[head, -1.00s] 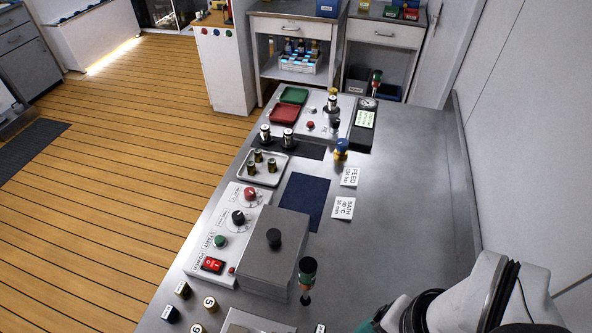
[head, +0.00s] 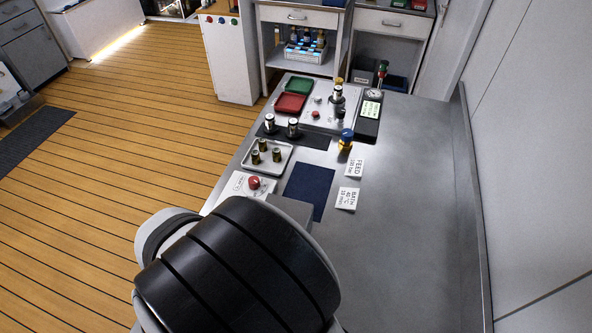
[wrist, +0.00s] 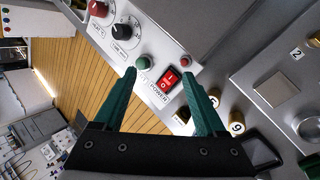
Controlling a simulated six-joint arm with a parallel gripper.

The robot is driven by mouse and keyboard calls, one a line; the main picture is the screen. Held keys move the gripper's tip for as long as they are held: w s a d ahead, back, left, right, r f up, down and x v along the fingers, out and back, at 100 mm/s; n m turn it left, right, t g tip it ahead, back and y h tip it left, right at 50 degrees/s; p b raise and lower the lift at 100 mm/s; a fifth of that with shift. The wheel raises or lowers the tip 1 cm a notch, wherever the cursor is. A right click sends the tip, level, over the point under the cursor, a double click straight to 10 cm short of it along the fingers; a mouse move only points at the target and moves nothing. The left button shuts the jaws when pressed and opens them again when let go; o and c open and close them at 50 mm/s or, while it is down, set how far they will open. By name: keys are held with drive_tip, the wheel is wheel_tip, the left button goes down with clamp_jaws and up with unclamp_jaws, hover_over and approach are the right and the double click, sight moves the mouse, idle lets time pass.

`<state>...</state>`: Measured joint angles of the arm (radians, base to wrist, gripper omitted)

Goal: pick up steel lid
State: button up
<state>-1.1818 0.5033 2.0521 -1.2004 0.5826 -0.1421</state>
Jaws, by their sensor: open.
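The steel lid (head: 291,207) shows only as a sliver of grey metal in the head view; my arm hides the rest, including its black knob. In the wrist view a plain grey metal surface (wrist: 190,22) at the top looks like part of the lidded box, with no knob in sight. My gripper (wrist: 159,80) has two green fingers, spread apart with nothing between them. They lie across the control panel with the red power switch (wrist: 168,86), beside that grey surface. My gripper is hidden in the head view.
Several brass-topped pieces stand near the right finger. Beyond my arm are a small tray (head: 283,166) with vials, a dark blue mat (head: 308,187) and label cards. The bench's right side is clear.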

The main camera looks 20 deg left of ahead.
drive_tip(key=s+n+t+h, duration=0.1)
drive_tip(key=s+n, duration=0.4)
drive_tip(key=s+d+r+n+t+h, duration=0.2)
drive_tip(key=d+r+n+t+h, duration=0.2)
drive_tip(key=d+r+t, duration=0.2)
drive_tip(key=x, duration=1.6)
drive_tip(key=shift+w+a+r, duration=0.2)
drive_tip(key=shift+a+r, duration=0.1)
drive_tip(key=shift+r, duration=0.05)
clamp_jaws()
